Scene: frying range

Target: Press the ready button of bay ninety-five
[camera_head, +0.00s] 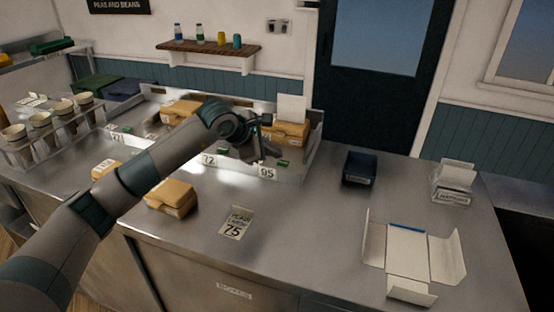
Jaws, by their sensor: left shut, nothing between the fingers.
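The bay labelled 95 (267,173) is the right-hand compartment of the metal rack on the counter. A small green button (282,163) sits just above and right of its label. A yellow-tan box (291,131) with a white slip standing upright (292,108) is at the back of this bay. My left arm reaches in from the left, and my left gripper (262,153) is shut and empty over the bay, left of and slightly above the button. Whether it touches anything there I cannot tell. My right gripper is not in view.
Bay 72 (209,160) adjoins on the left. A closed yellow box (171,198) and a card marked 75 (236,223) lie in front. A dark tray (359,168), a napkin holder (453,184) and an unfolded carton (408,263) are on the right, with bare counter between.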

